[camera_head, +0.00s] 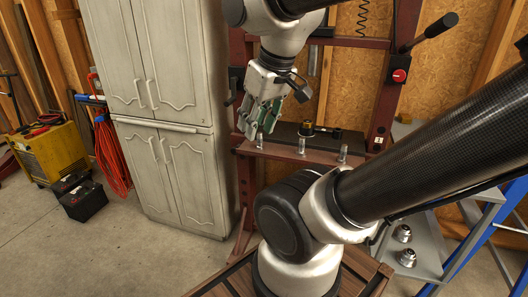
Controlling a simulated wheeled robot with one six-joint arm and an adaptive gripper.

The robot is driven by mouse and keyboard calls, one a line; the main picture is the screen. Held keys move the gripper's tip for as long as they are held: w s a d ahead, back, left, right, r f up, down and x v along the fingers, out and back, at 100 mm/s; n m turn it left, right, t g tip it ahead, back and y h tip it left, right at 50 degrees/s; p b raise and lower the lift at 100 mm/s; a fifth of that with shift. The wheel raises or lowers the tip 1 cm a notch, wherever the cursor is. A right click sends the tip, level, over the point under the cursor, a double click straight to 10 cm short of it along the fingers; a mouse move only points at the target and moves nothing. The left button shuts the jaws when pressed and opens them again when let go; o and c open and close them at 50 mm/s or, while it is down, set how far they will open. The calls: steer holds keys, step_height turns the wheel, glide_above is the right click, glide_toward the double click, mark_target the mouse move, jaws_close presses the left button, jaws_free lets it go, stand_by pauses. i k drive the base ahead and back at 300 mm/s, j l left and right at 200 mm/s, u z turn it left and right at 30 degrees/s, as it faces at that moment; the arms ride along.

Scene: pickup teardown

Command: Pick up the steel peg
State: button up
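Small upright steel pegs stand along the front of a dark red press bench: a left peg (260,141), a middle peg (302,144) and a right peg (343,153). Which one the task means cannot be told from this view. My gripper (257,130) points down just above the left peg, its fingertips close to the peg's top. The fingers, with greenish inner pads, look parted with nothing visible held between them. Whether they touch the peg cannot be told.
Behind the pegs, a dark plate (290,131) holds a black-and-yellow part (307,129). The red press frame (384,100) rises at right, with a lever (430,32). A white cabinet (165,90) stands close at left. A grey shelf (425,258) with metal fittings is at lower right.

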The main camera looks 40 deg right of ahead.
mark_target(301, 151)
steer(key=k+l+u, duration=0.1)
steer(key=u, duration=0.35)
steer(key=k+l+u, duration=0.1)
steer(key=u, duration=0.35)
steer(key=k+l, duration=0.1)
steer(key=k, duration=0.75)
steer(key=k+z, duration=0.1)
steer(key=z, duration=0.35)
steer(key=k+l+z, duration=0.1)
steer(key=z, duration=0.35)
steer(key=k+l+z, duration=0.1)
steer(key=z, duration=0.35)
steer(key=i+j+z, duration=0.25)
steer(key=j, duration=0.55)
steer(key=i+j+z, duration=0.25)
steer(key=j, duration=0.55)
steer(key=i+j+z, duration=0.15)
steer(key=j+z, duration=0.15)
steer(key=j, duration=0.55)
steer(key=j+z, duration=0.25)
steer(key=j, duration=0.6)
steer(key=i, duration=0.05)
